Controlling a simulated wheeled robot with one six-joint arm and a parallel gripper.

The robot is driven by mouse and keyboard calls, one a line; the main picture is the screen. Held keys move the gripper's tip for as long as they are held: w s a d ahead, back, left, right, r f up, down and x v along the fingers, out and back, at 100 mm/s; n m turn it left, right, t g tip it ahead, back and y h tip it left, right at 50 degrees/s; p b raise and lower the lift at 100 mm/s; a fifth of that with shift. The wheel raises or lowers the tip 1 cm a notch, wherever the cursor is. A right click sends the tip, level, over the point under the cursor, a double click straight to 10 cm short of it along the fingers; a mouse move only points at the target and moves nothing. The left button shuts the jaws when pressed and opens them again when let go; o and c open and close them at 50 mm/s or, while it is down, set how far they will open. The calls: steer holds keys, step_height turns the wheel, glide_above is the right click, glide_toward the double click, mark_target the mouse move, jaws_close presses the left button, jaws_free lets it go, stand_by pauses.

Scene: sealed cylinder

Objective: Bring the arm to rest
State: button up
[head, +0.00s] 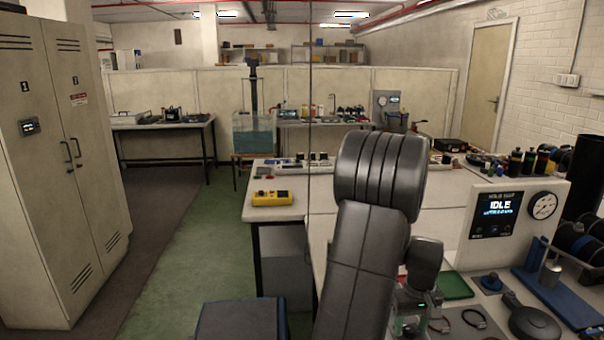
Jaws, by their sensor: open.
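My arm's grey links rise in the middle of the head view, with a large rounded joint at the top. A smaller dark wrist part shows just to the right, lower down. Below it, my gripper (411,324) points down over the near bench (455,278), small and partly hidden behind my arm. It appears open, and I see nothing held in it. What lies directly behind my arm is hidden.
A panel reading IDLE (497,213) with a round gauge stands on the right. A green mat (454,285), cable loops and a blue stand (550,285) lie near the gripper. A yellow box (272,198) sits farther back. Green floor (190,265) is clear left of the bench.

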steer(key=m, duration=0.5)
steer(key=shift+m+p, duration=0.3)
steer(key=shift+p, duration=0.05)
steer(key=m+p, duration=0.1)
steer(key=m, duration=0.4)
steer(key=shift+m, duration=0.3)
